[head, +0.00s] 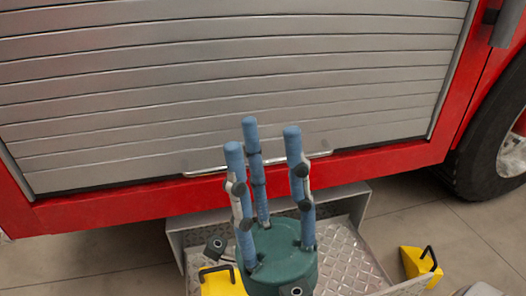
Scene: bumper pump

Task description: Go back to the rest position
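My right gripper (263,140) stands at the bottom middle of the head view. It has a dark green palm and three blue fingers with dark joints. The fingers point up in the picture, nearly straight and spread apart. Nothing shows between them, so it is open and empty. In the picture the fingers overlap the lower part of a closed grey roller shutter (230,70); I cannot tell how far apart they are. My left gripper is not in view.
The shutter sits in a red vehicle body (400,160), with a thin handle bar along its lower edge. Below is a diamond-plate metal step (345,262). Yellow blocks with black handles stand at left (222,283) and right (422,264). A black tyre (482,155) is at the right.

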